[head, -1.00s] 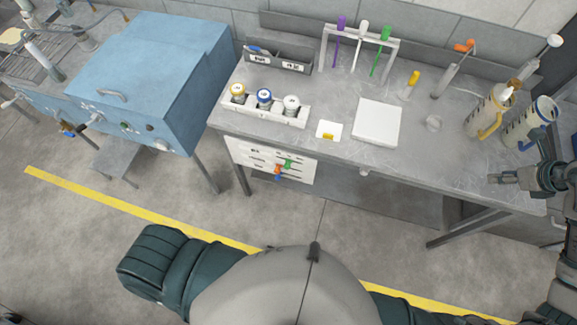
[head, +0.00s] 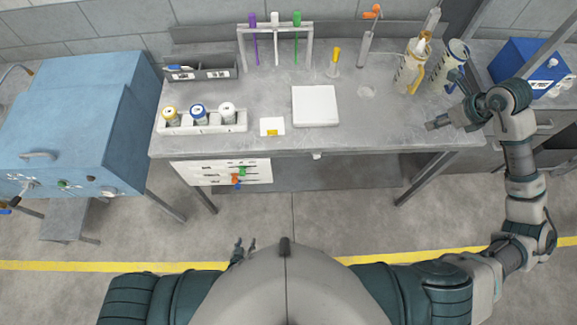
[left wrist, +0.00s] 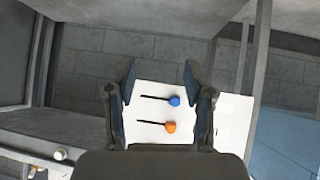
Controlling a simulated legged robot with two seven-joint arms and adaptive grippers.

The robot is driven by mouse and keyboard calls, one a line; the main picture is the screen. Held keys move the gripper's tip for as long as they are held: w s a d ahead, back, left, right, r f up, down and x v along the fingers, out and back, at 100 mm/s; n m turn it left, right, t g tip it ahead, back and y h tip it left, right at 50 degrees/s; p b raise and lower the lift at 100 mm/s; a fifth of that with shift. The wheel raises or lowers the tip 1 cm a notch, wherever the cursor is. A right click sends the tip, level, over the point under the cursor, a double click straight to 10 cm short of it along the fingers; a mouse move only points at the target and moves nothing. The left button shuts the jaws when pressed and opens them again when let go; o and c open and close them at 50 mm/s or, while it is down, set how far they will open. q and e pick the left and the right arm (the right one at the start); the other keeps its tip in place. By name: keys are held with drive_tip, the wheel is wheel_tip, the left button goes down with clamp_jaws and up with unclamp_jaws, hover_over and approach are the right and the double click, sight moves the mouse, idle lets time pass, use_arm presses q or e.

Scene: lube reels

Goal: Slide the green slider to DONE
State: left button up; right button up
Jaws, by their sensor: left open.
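The white slider panel (head: 200,174) hangs below the front edge of the workbench. Its green slider knob (head: 243,170) is at the right part of the upper slot. An orange knob (head: 236,181) and a blue knob are lower down. My left gripper (head: 246,243) is open and empty, below and in front of the panel in the head view. In the left wrist view its spread fingers (left wrist: 159,78) frame the panel, with the blue knob (left wrist: 175,100) and the orange knob (left wrist: 171,127) between them. The green knob is not visible there. My right gripper (head: 432,125) is over the bench's right part; its jaws are unclear.
The workbench (head: 360,135) holds a bottle rack (head: 205,126), a white pad (head: 315,106), a stand with coloured tools (head: 275,28) and jugs (head: 412,68). A blue cabinet (head: 80,105) stands left. The floor before the panel is clear.

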use_arm(q)
drive_tip(key=w+d+r+n+t, duration=0.15)
drive_tip(key=w+r+t, duration=0.35)
drive_tip(key=w+r, duration=0.5)
drive_tip(key=n+t+y, duration=0.2)
drive_tip(key=t, duration=0.1)
approach(243, 175)
drive_tip(key=w, duration=1.1)
drive_tip(key=shift+a+f, duration=0.15)
drive_tip(key=shift+f, duration=0.05)
drive_tip(key=shift+s, duration=0.1)
clamp_jaws()
